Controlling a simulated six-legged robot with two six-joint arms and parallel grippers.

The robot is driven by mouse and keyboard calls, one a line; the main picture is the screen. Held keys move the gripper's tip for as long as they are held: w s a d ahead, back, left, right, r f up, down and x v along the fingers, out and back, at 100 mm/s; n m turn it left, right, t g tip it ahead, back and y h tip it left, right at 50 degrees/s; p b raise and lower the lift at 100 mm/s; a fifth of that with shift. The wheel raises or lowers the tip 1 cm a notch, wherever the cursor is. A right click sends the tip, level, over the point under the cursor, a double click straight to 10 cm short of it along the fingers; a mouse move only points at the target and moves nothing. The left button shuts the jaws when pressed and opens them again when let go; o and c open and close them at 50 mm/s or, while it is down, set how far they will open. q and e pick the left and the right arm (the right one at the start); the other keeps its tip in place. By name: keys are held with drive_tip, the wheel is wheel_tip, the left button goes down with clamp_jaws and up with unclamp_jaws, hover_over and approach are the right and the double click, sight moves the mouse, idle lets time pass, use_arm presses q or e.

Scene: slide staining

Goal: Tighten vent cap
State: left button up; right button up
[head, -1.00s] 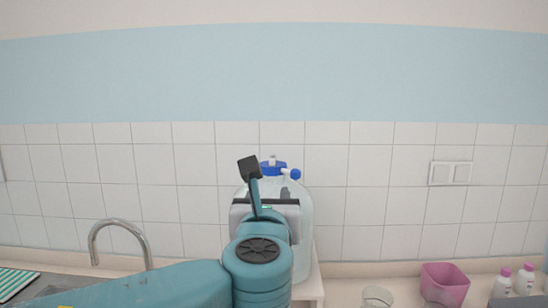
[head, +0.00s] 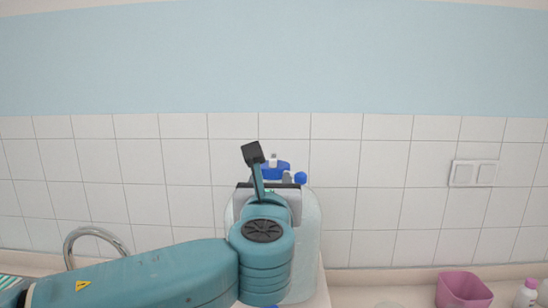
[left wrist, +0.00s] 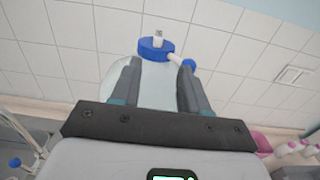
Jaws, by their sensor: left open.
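A large clear carboy (head: 308,230) stands against the tiled wall, partly hidden behind my left arm. It has a blue cap (head: 275,171) with a small pale vent cap (head: 273,158) on top and a blue knob (head: 300,178) at its right side. In the left wrist view, the blue cap (left wrist: 155,50), vent cap (left wrist: 157,40) and knob (left wrist: 188,64) show beyond the fingers. My left gripper (left wrist: 155,80) is open and empty, its fingers apart and pointing at the carboy top, short of the cap. My right gripper is not in view.
The carboy rests on a white stand (head: 322,292). A metal faucet (head: 85,234) is at the left. A pink bin (head: 462,290) and a white bottle (head: 526,292) are at the right. A wall switch (head: 473,173) is on the tiles.

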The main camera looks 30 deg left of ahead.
sight(272, 161)
use_arm(q)
drive_tip(key=p+x, duration=0.4)
drive_tip(key=x, duration=0.9)
drive_tip(key=shift+w+a, duration=0.1)
drive_tip(key=shift+a, duration=0.1)
drive_tip(key=shift+w+a+f, duration=0.1)
drive_tip(key=shift+w+a, duration=0.2)
drive_tip(key=shift+d, duration=0.25)
drive_tip(key=shift+s+a, duration=0.1)
clamp_jaws()
